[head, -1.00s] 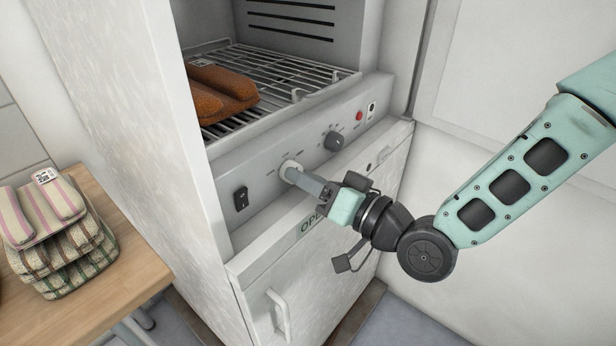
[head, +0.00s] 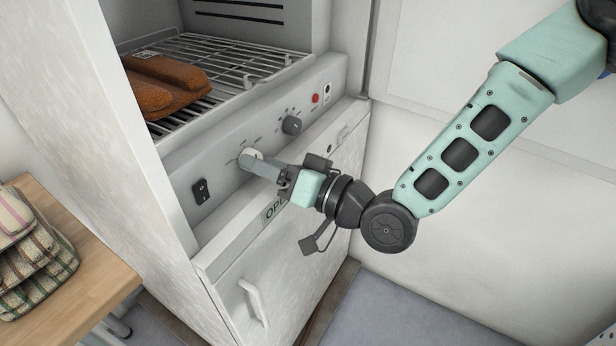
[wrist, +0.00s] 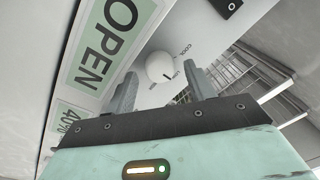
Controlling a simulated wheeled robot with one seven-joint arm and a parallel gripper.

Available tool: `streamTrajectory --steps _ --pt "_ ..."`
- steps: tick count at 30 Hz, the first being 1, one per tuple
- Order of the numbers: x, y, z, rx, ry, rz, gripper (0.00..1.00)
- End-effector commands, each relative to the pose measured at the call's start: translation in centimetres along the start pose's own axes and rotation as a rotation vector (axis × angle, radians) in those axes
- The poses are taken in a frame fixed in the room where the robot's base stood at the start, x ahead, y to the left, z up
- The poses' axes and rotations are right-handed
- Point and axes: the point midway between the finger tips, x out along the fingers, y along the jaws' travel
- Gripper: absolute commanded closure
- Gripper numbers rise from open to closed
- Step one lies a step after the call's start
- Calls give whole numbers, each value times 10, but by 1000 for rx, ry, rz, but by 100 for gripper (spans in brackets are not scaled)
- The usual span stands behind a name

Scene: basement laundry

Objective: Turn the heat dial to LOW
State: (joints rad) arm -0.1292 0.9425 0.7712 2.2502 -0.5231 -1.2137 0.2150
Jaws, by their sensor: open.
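The white round dial (wrist: 158,66) sits on the grey control panel, with COOL readable beside it in the wrist view. A short dark mark shows on its edge at the lower right; the other labels are too small to read surely. My gripper (wrist: 161,72) is open, with one finger to each side of the dial in the picture; I cannot tell whether they touch it. In the head view my gripper (head: 257,163) reaches the dial (head: 247,154), and its fingers partly cover it.
A dark knob (head: 292,125) and a red button (head: 315,98) are right of the dial, a black rocker switch (head: 201,190) left. Brown pads (head: 168,88) lie on the wire rack (head: 225,58) above. Below is a door with a handle (head: 253,301). Striped cloths (head: 38,262) lie on a wooden table (head: 95,275).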

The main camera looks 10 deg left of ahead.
Motion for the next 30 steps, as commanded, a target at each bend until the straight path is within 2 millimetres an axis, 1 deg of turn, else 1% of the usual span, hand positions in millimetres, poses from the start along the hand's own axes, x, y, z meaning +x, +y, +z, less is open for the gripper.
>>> streamTrajectory --steps 5,8,11,18,20,21,23,30 --pt "-8 1 -1 -1 1 1 46" --pt "-22 1 0 -1 -1 2 46" --pt "-44 1 0 0 -1 3 46" --pt "-102 2 0 1 -1 5 46" --pt "-116 1 0 2 -1 5 46" --pt "-120 -2 -3 4 1 3 46" --pt "-121 -3 -7 4 0 2 46" --pt "-133 -2 -7 4 0 3 46"
